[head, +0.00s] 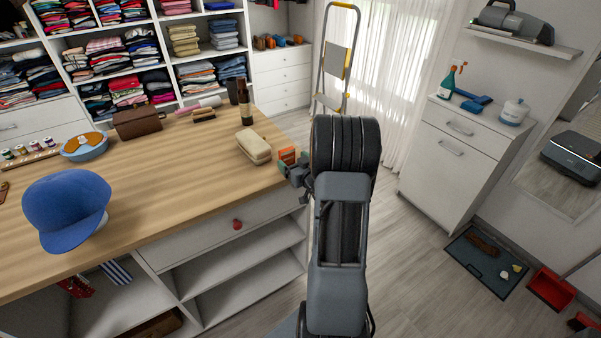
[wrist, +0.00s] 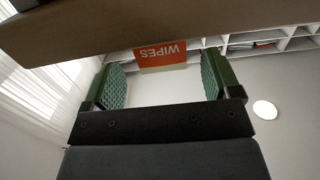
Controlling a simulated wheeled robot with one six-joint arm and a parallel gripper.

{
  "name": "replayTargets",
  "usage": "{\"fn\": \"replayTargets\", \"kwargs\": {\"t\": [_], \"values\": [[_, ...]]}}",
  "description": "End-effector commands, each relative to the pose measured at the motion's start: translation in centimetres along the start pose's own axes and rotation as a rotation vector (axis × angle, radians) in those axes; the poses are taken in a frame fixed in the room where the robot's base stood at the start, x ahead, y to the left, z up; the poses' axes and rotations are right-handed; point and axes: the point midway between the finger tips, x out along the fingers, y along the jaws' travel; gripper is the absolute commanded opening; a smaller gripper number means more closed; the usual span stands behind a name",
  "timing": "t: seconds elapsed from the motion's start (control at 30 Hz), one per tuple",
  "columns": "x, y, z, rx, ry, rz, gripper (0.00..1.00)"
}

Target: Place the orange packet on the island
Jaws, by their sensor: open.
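The orange packet (head: 287,154) stands at the right edge of the wooden-topped island (head: 190,165), beside a beige pouch. In the wrist view the packet (wrist: 165,54), lettered WIPES, shows upside down against the island's edge (wrist: 120,32). My gripper (head: 293,169) is at the island's right edge, close to the packet and partly hidden by my arm. In the wrist view my gripper (wrist: 164,78) is open, its green pads apart on either side of the packet and not touching it. Whether the packet's base rests fully on the top is hard to see.
The beige pouch (head: 254,148) lies just left of the packet, with a dark bottle (head: 246,110) behind. A blue cap (head: 67,207) and a blue bowl (head: 85,147) are farther left. Bare wood lies between them. A stepladder (head: 337,60) stands behind my arm.

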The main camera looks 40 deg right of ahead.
Motion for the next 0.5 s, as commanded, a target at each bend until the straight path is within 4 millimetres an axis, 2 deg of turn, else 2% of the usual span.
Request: {"fn": "replayTargets", "kwargs": {"t": [0.1, 0.3, 0.5], "values": [[-2.3, 0.1, 0.0, -0.001, 0.001, 0.003, 0.83], [-5.1, 0.1, 0.0, 0.0, 0.0, 0.002, 0.83], [-5.8, -0.5, -0.3, -0.02, -0.033, 0.01, 0.83]]}}
